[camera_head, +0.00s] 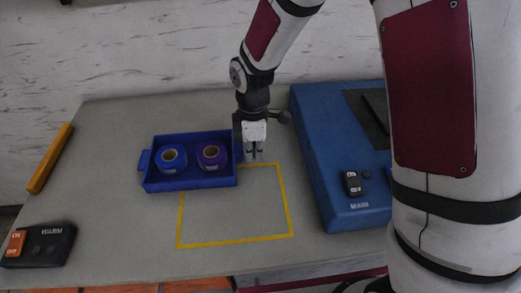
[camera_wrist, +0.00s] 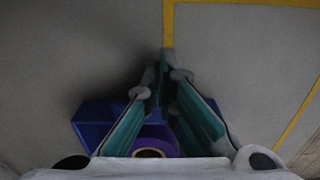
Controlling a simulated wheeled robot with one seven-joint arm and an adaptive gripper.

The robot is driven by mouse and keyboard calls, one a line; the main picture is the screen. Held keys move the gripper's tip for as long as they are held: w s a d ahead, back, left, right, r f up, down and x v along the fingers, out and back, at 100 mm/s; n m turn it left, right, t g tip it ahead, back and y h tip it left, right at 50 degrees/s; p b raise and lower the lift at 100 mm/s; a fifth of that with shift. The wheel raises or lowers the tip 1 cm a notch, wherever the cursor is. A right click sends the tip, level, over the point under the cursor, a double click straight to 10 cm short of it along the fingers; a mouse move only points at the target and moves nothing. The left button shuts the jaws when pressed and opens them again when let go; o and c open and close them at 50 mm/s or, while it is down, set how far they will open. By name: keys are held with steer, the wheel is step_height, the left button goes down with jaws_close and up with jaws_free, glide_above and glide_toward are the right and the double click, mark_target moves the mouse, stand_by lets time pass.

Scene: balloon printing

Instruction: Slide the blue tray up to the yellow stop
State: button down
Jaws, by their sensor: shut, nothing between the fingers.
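The blue tray (camera_head: 192,184) lies on the table left of centre and holds a blue roll (camera_head: 172,160) and a purple roll (camera_head: 211,157). A small tab sticks out from its left side. The yellow stop (camera_head: 50,158) is a bar along the table's left edge, with bare table between it and the tray. My gripper (camera_head: 254,155) points down, shut and empty, just beside the tray's right wall; I cannot tell whether they touch. In the wrist view, the closed fingers (camera_wrist: 165,65) partly hide the tray (camera_wrist: 92,118) and purple roll (camera_wrist: 152,148).
A yellow taped outline (camera_head: 235,241) marks the table, its upper left part covered by the tray. A blue machine (camera_head: 315,150) stands to the right of my gripper. A black switch box (camera_head: 50,247) with an orange switch sits at the front left corner.

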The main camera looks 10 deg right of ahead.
mark_target(148, 161)
steer(key=a+b, duration=0.1)
steer(key=a, duration=0.8)
steer(key=a+b, duration=0.1)
steer(key=a, duration=0.8)
steer(key=a+b, duration=0.2)
steer(key=a, duration=0.7)
steer(key=shift+w+f, duration=0.1)
steer(key=shift+w, duration=0.2)
steer(key=shift+a, duration=0.6)
